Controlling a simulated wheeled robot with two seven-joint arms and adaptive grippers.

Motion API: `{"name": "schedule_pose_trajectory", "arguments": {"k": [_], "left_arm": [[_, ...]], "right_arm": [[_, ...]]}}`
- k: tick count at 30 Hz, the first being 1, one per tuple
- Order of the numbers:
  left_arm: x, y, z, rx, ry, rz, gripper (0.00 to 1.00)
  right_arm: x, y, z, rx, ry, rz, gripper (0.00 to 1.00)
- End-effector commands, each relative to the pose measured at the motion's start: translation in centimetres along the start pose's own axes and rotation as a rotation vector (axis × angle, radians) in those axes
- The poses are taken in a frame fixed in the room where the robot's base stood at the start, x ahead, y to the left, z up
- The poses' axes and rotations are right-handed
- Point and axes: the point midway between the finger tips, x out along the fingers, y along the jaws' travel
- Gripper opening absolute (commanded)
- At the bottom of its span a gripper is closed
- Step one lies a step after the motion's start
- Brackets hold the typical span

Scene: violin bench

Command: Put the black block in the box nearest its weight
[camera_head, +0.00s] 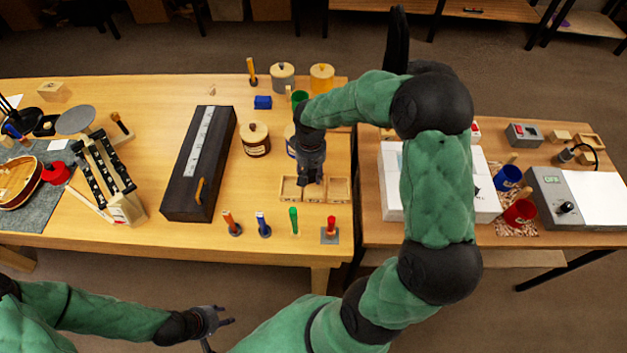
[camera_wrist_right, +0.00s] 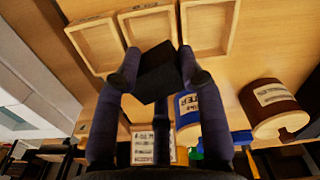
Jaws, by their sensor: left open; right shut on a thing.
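My right gripper (camera_head: 311,181) is shut on the black block (camera_wrist_right: 160,72), which shows between the fingertips in the right wrist view. The block is held tilted, close to the row of small wooden boxes. In the head view these are a left box (camera_head: 290,181), a middle box (camera_head: 313,200) and a right box (camera_head: 349,190). In the wrist view the block overlaps the edge of the middle box (camera_wrist_right: 122,24); its height above it is hard to tell. The boxes' insides look empty there. My left gripper (camera_head: 222,330) is open and empty, off the table's front edge.
Labelled jars (camera_head: 256,140) stand behind the boxes. Several coloured upright pegs (camera_head: 293,222) stand along the front edge. A long dark case (camera_head: 180,185) lies to the left. On the right table are a grey device (camera_head: 548,200) and red and blue cups (camera_head: 519,212).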

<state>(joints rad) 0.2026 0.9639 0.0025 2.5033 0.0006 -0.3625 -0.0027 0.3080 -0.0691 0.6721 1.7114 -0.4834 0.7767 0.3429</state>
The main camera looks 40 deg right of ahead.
Motion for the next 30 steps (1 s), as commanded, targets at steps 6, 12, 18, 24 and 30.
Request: {"name": "schedule_pose_trajectory", "arguments": {"k": [6,12,18,24,30], "left_arm": [[0.6,-0.2,0.0,0.000,0.000,0.000,0.41],[1.6,-0.6,-0.1,0.000,0.000,0.000,0.41],[1.4,-0.5,-0.1,0.000,0.000,0.000,0.41],[1.8,-0.6,-0.1,0.000,0.000,0.000,0.41],[2.1,-0.8,-0.1,0.000,0.000,0.000,0.41]], "right_arm": [[1.6,1.0,-0.1,0.001,-0.002,0.000,0.03],[4.2,0.9,-0.1,0.000,-0.001,0.001,0.03],[4.0,0.9,-0.1,0.000,0.001,0.000,0.03],[4.5,0.9,-0.1,0.000,0.000,0.000,0.03],[5.0,0.9,-0.1,0.000,0.000,0.000,0.03]]}}
